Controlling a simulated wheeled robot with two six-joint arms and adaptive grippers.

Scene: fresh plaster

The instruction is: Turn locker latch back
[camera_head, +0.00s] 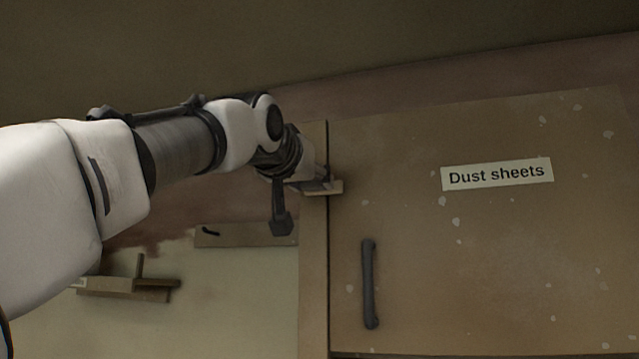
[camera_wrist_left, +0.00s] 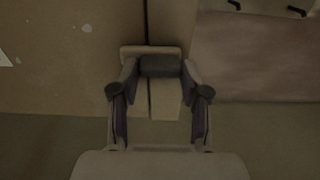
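The locker door (camera_head: 480,260) carries a "Dust sheets" label (camera_head: 497,174) and a dark upright handle (camera_head: 369,284). The latch (camera_head: 334,187) is at the door's upper left edge, partly hidden behind my left gripper (camera_head: 313,180). In the left wrist view the latch (camera_wrist_left: 130,51) is a short pale plate across the gap between door and frame, with a dark grip block (camera_wrist_left: 160,65) on it. My left gripper (camera_wrist_left: 160,72) has a finger at each side of this block, with no clear gap. My right gripper is out of view.
A wooden bracket (camera_head: 125,291) with a short peg is on the pale wall at lower left. A wooden strip (camera_head: 225,237) with a dark hook is just left of the locker. The area before the door is clear.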

